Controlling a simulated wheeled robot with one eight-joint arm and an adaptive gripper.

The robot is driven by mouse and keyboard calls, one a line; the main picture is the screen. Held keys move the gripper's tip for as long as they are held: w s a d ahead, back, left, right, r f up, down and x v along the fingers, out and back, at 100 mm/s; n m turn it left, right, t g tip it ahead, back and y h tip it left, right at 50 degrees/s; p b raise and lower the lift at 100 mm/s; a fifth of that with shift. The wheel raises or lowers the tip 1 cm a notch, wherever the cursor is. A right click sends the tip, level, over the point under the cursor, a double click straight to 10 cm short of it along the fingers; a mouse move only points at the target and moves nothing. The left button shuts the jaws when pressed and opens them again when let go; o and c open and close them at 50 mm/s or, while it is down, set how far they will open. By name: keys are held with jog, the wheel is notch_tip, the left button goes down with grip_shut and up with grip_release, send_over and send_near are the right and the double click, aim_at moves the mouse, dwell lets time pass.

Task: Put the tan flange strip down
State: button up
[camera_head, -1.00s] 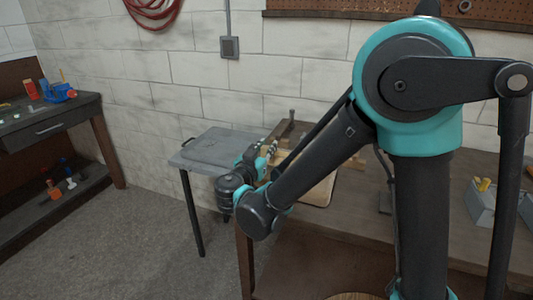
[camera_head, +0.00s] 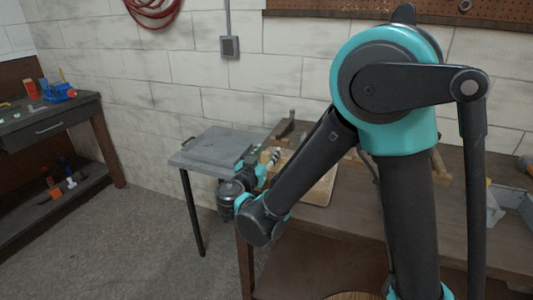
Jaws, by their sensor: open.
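My gripper (camera_head: 274,157) is small and partly hidden behind my own arm, over the left end of the wooden workbench (camera_head: 310,228), near the grey side table. It looks open. A small tan piece (camera_head: 265,156) shows right beside the fingers; I cannot tell whether it is the tan flange strip or whether it touches them. A pale tan board (camera_head: 321,190) lies on the bench, largely covered by my arm.
The grey side table (camera_head: 203,158) adjoins the bench on the left, its top mostly clear. Grey bins (camera_head: 494,211) stand at the bench's right. A dark workbench (camera_head: 52,128) with tools stands at far left. Floor between is free.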

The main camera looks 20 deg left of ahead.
jog(key=shift+s+r, duration=0.15)
jog(key=s, duration=1.1)
jog(key=shift+s+a, duration=0.35)
jog(key=shift+a, duration=0.1)
